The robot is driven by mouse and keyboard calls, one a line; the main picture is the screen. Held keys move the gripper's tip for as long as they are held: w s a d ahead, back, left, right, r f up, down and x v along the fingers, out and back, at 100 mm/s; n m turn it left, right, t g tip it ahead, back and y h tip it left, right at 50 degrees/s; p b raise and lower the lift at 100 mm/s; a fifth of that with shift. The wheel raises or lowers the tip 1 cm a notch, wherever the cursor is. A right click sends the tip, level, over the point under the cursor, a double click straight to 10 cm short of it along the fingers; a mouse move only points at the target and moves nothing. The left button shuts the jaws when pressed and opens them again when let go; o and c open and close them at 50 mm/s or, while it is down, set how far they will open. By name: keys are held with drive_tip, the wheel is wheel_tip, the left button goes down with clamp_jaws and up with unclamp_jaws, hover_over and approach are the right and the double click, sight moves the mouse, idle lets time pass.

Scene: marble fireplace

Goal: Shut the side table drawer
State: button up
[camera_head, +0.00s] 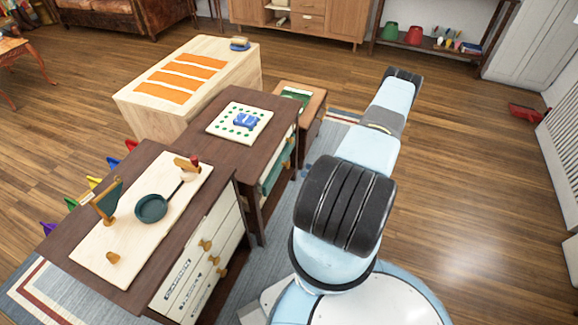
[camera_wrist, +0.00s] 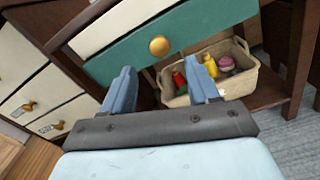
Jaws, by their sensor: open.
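The side table (camera_head: 238,108) is dark brown and stands in the middle of the head view. Its green drawer (camera_head: 274,174) seems to stand out a little from the table's front. In the wrist view the green drawer front (camera_wrist: 170,35) fills the top middle, with a round gold knob (camera_wrist: 159,46) on it. My gripper (camera_wrist: 159,76) is open and empty. Its two blue fingers point toward the drawer, one on each side of the knob in the picture. I cannot tell whether they touch the front. The gripper does not show in the head view.
A wicker basket (camera_wrist: 238,78) with small colored items sits on the shelf below the drawer. A white-drawered cabinet (camera_head: 205,243) stands at the near left, carrying a board with a pan (camera_head: 151,208). A small wooden stand (camera_head: 316,103) is behind. Open wooden floor (camera_head: 470,180) lies to the right.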

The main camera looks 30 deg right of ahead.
sight(289, 165)
drive_tip(key=x, duration=0.9)
drive_tip(key=shift+w+a, duration=0.25)
drive_tip(key=shift+d, duration=0.1)
clamp_jaws()
